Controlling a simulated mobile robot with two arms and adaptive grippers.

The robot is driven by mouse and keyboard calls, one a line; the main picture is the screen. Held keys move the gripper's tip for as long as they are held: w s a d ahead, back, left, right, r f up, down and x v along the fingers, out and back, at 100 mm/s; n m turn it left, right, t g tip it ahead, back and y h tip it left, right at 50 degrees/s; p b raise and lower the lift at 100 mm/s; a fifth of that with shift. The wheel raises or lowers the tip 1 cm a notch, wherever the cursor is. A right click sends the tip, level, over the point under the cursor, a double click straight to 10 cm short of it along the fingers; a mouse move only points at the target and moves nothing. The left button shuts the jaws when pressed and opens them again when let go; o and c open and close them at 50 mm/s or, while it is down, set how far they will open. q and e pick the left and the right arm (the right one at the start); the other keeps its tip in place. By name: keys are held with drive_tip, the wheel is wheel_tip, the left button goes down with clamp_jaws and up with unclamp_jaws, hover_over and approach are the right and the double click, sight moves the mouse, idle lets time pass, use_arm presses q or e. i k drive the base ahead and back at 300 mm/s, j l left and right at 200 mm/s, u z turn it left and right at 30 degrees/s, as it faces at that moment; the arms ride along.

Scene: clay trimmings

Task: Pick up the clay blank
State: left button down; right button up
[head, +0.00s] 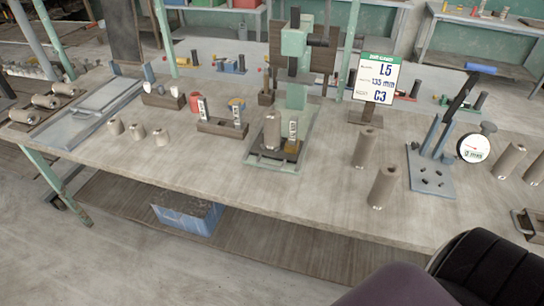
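Several plain grey-beige cylinders stand or lie on the bench in the head view, and I cannot tell which one the task calls the clay blank. Two more, a farther one (366,148) and a nearer one (383,188), stand on bare bench right of the press. Others are at the right, one cylinder (510,162) near the dial gauge (473,148). Neither gripper shows.
The sign (376,80) reads L5, 135 mm, C3. Short stubs (137,131) stand at the left, near a grey tray (84,117). A wooden block (222,127) holds labelled cylinders. A blue-grey stand (430,177) is at the right. The bench's front middle (200,170) is clear.

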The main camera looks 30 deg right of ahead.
sight(272, 117)
drive_tip(key=i+j+z, duration=0.1)
drive_tip(key=j+z, duration=0.2)
drive_tip(key=j, duration=0.4)
drive_tip(key=j+z, duration=0.3)
drive_tip(key=j, duration=0.4)
drive_tip(key=i, duration=0.05)
